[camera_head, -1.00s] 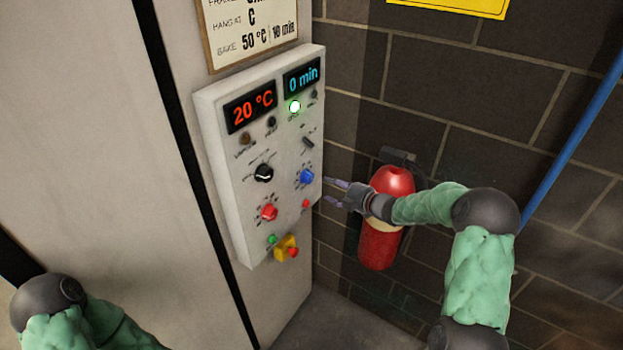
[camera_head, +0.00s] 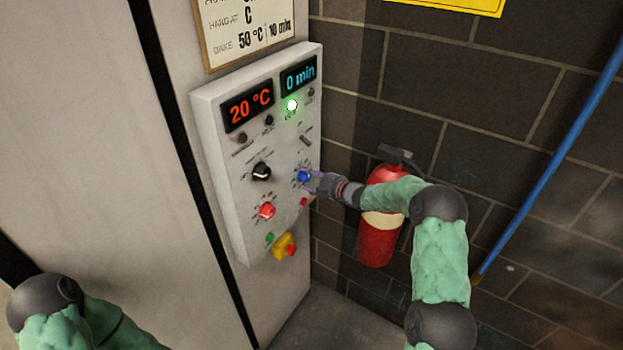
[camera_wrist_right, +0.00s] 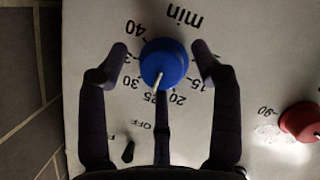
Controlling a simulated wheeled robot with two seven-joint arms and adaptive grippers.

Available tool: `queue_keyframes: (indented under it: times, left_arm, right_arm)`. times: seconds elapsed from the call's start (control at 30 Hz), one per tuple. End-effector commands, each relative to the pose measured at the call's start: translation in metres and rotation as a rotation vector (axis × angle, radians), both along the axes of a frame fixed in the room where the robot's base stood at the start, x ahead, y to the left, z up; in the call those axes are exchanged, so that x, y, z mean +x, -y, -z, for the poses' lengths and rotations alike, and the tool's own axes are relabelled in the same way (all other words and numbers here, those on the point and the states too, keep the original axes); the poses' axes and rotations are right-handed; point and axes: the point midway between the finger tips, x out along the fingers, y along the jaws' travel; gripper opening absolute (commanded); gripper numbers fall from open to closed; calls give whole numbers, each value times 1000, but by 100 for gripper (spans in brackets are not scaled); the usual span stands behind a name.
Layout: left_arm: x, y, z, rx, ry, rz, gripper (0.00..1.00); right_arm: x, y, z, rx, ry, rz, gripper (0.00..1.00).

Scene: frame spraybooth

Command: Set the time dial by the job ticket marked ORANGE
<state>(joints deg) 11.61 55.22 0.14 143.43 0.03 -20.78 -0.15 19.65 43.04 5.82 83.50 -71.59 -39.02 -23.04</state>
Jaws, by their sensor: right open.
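The blue time dial (camera_head: 303,176) sits on the right side of the white control panel (camera_head: 226,190). In the right wrist view the blue dial (camera_wrist_right: 164,66) has a pale pointer line and printed numbers around it, with "min" beside it. My right gripper (camera_head: 313,181) is at the dial; its open fingers (camera_wrist_right: 160,62) stand on either side of it, with a gap visible on both sides. The time display (camera_head: 299,77) reads 0 min. The job ticket (camera_head: 248,32) above the panel shows "50 °C" and "10 min"; its top is cut off. My left gripper is out of view.
A red dial (camera_head: 266,211), a black knob (camera_head: 261,172), and a yellow switch with a red button (camera_head: 284,246) are also on the panel. The temperature display (camera_head: 248,106) reads 20 °C. A red fire extinguisher (camera_head: 377,240) hangs on the brick wall behind my right arm.

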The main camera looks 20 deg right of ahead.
Motion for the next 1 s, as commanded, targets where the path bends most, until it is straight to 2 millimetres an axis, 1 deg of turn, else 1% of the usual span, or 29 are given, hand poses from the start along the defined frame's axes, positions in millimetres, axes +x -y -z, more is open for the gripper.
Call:
queue_keyframes:
  times: [0.03, 0.07, 0.1, 0.17, 0.2, 0.23, 1.0]
  left_arm:
    - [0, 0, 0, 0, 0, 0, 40]
    - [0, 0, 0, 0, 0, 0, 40]
    - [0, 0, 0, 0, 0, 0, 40]
    - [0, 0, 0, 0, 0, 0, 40]
    - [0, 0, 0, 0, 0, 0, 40]
    - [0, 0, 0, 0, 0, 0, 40]
    - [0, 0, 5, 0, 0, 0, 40]
  right_arm:
    - [0, 0, 0, 0, 0, 0, 65]
    - [0, 0, 0, 0, 0, 0, 57]
    - [0, 0, 0, 0, 0, 0, 45]
    - [0, 0, 0, 0, 0, 0, 28]
    - [0, 0, 0, 0, 0, 0, 17]
    - [0, 0, 0, 0, -1, -1, 13]
    - [-2, -1, 6, -11, -1, -1, 13]
